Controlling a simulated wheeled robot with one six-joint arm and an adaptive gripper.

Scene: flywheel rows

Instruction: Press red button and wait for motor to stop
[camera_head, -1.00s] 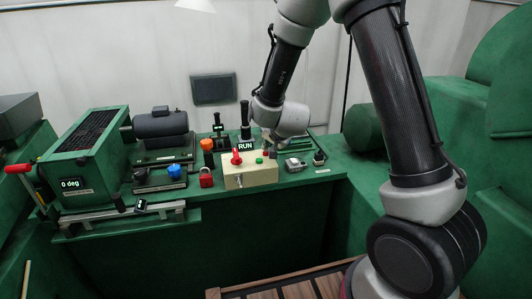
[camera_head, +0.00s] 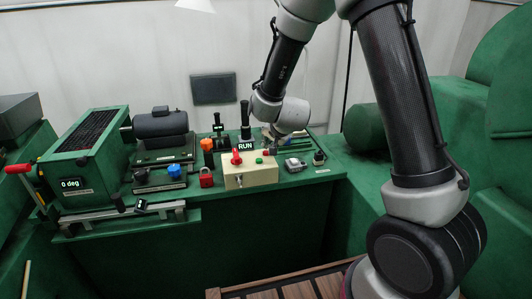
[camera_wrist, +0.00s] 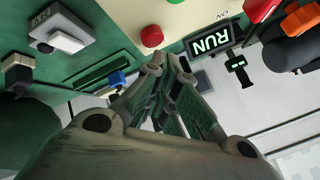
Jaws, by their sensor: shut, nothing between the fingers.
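The cream control box (camera_head: 250,177) stands on the green bench. Its top carries a red knob (camera_head: 237,158), a green button (camera_head: 259,160) and a display (camera_head: 246,146) reading RUN. The round red button (camera_wrist: 151,36) shows on the cream panel in the wrist view; in the head view I cannot make it out clearly near my arm's end. My gripper (camera_wrist: 170,65) is shut and empty, its fingertips close beside the red button in the picture; they look apart from it. A dark motor-like cylinder (camera_head: 160,125) lies at the back left; I cannot see whether it turns.
A green unit (camera_head: 85,150) with a 0 deg readout stands at the left. A blue knob (camera_head: 174,170), a red padlock-like block (camera_head: 206,178) and an orange-topped post (camera_head: 207,146) stand left of the box. A small grey switch box (camera_head: 295,164) sits to its right.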

